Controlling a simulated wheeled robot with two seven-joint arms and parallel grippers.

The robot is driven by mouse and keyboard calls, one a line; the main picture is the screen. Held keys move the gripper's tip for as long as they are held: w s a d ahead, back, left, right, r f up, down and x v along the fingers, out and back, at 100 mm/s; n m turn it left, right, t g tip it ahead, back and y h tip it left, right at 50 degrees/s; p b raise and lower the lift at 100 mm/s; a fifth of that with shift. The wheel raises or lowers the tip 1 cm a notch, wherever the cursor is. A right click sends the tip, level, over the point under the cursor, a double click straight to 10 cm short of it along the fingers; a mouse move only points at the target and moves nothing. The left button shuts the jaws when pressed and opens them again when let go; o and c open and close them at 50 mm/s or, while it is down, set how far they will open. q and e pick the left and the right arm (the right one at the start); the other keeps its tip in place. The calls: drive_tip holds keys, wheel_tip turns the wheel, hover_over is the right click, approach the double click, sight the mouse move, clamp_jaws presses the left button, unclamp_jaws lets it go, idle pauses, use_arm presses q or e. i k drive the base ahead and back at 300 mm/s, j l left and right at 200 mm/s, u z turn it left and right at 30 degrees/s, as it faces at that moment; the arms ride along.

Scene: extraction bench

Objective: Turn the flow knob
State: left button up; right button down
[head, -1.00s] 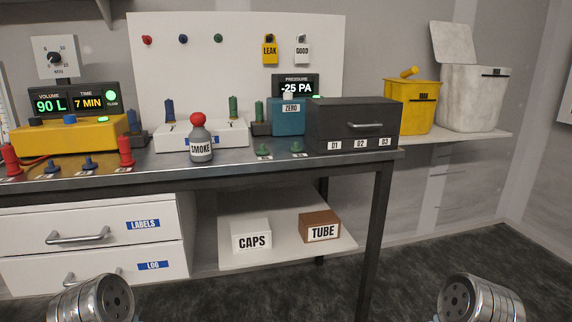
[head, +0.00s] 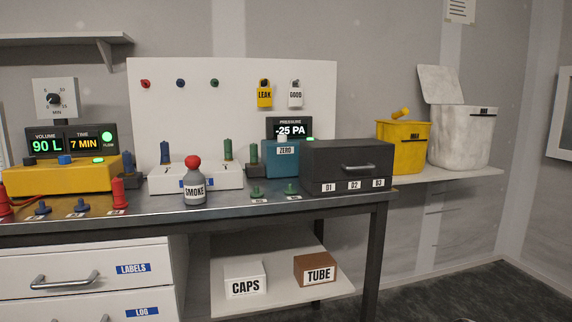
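A yellow pump unit (head: 60,178) stands at the left of the bench. A dark knob (head: 30,160) and a blue knob (head: 65,160) sit on its top. A display (head: 70,140) behind it reads volume 90 L and time 7 MIN, with a lit green light (head: 107,136) marked FLOW. Above it, a white dial box (head: 55,98) carries a round black knob (head: 54,99) with a numbered scale. No knob is readably labelled as the flow knob, so I cannot tell which it is.
A smoke bottle (head: 195,188) with a red top stands near the bench's front edge. Red and blue fittings (head: 78,206) lie at the front left. A dark drawer box (head: 345,165) stands at the right.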

sight(27, 161)
drive_tip(key=j, duration=0.4)
drive_tip(key=k+j+z, duration=0.1)
drive_tip(key=j, duration=0.25)
drive_tip(key=k+j+z, duration=0.1)
drive_tip(key=j, duration=0.3)
drive_tip(key=k+j, duration=0.15)
drive_tip(key=j, duration=0.25)
